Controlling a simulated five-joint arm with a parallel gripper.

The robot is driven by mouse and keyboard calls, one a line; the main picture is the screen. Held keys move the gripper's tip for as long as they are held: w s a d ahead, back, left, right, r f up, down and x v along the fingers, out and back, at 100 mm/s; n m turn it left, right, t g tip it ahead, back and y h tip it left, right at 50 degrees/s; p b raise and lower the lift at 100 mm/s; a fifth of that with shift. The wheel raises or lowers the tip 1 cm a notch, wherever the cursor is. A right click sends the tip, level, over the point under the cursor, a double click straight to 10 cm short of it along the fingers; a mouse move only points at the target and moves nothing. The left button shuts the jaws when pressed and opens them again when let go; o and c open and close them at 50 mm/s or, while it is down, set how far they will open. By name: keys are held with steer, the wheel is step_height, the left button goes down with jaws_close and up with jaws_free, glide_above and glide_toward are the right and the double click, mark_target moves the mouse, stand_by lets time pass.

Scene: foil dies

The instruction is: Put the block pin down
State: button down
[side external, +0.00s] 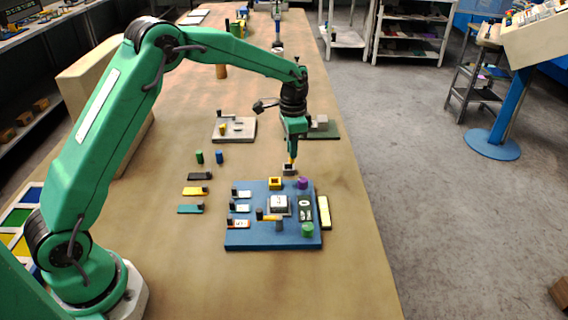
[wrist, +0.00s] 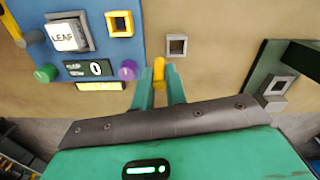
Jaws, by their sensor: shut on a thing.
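My gripper (side external: 292,153) is shut on a yellow pin, which I take to be the block pin (wrist: 159,70); it shows upright between the fingertips in the wrist view. In the side view my gripper is just beyond the far edge of the blue board (side external: 262,242). A small grey square socket (side external: 289,169) stands on the table under the fingers; it also shows in the wrist view (wrist: 176,46), just ahead of the fingertips. I cannot tell whether the pin touches it. A yellow square socket (side external: 275,183) is on the blue board.
The board carries a white LEAF key (wrist: 67,36), a counter (side external: 305,208), a purple knob (side external: 302,183) and a green knob (side external: 307,229). Green (side external: 199,157) and blue (side external: 219,157) pins stand left. A grey plate (side external: 223,135) and dark green plate (side external: 328,132) lie beyond.

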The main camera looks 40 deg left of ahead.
steer(key=shift+w+a+f, duration=0.4)
steer(key=shift+a+f, duration=0.05)
steer(key=shift+a, duration=0.2)
steer(key=shift+w+a+f, duration=0.35)
steer(key=shift+a+f, duration=0.05)
steer(key=shift+a, duration=0.25)
steer(key=shift+f, duration=0.1)
steer(key=shift+f, duration=1.95)
steer(key=shift+f, duration=0.1)
steer(key=c, duration=1.4)
jaws_free()
steer(key=shift+c, duration=0.2)
step_height(320, 180, up, 12)
